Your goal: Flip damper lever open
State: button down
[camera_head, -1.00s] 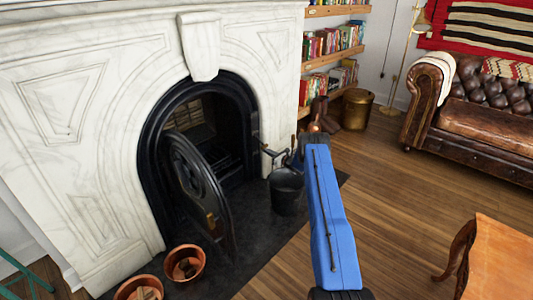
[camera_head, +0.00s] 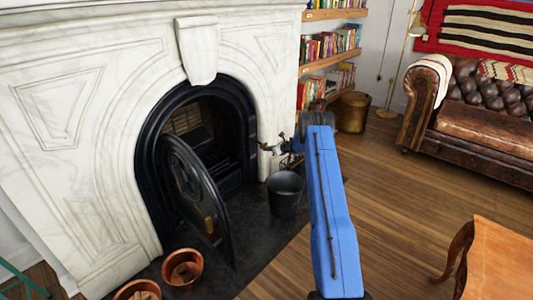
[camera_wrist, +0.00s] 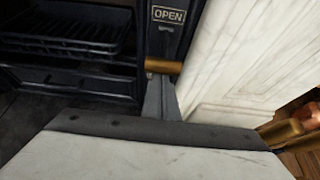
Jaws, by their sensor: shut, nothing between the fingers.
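The damper lever shows in the wrist view as a brass cylindrical handle (camera_wrist: 163,66) on the black iron surround, just below an "OPEN" plate (camera_wrist: 168,15). My gripper (camera_wrist: 160,84) is shut and empty. Its grey tapered fingers point up at the brass handle, with the tips just below it; I cannot tell whether they touch. In the head view my gripper (camera_head: 270,148) is small, at the right edge of the black fireplace opening, and the lever is too small to make out there.
The black fireplace door (camera_head: 196,205) stands swung open at the left. A dark bucket (camera_head: 286,192) stands on the hearth below my gripper. Terracotta pots (camera_head: 183,268) sit at the front left. White marble (camera_wrist: 235,70) rises close to the right of the lever.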

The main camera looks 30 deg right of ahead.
jog(key=shift+r+g+h, duration=0.6)
jog(key=shift+r+g, duration=1)
jog(key=shift+r, duration=0.4)
jog(key=shift+w+a+r, duration=0.1)
jog(key=shift+w+r, duration=0.2)
jog(key=shift+r, duration=0.5)
jog(key=shift+w+a+r, duration=0.1)
jog(key=shift+w+r, duration=0.2)
jog(key=shift+r, duration=0.5)
jog(key=shift+w+a+r, duration=0.1)
jog(key=shift+w+r, duration=0.2)
jog(key=shift+r, duration=0.65)
jog(key=v, duration=0.8)
jog(key=shift+r, duration=0.6)
jog(key=shift+w+a, duration=0.1)
jog(key=shift+w, duration=0.05)
